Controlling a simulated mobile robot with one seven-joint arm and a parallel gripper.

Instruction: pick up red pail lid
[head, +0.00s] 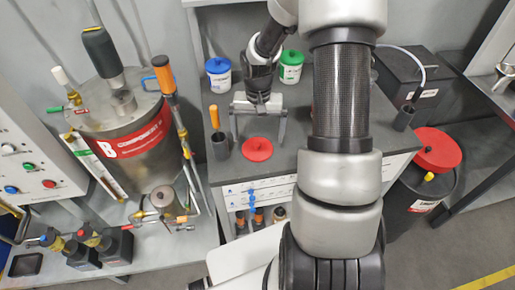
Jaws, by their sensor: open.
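A round red lid (257,150) with a small knob lies flat on the dark top of the workbench (300,162). I take it as the red pail lid. My gripper (258,140) is open, its two fingers spread wide and pointing down. In the head view the fingers appear just behind and to either side of the lid. Nothing is held between them. I cannot tell the exact height of the fingertips above the bench.
A blue-lidded pail (219,75) and a green-lidded pail (290,67) stand at the back. A dark cup (220,146) with an orange-handled tool is left of the lid. A steel vessel (130,120) stands further left. A black drum (418,190) with a larger red lid is right. My arm hides part of the bench.

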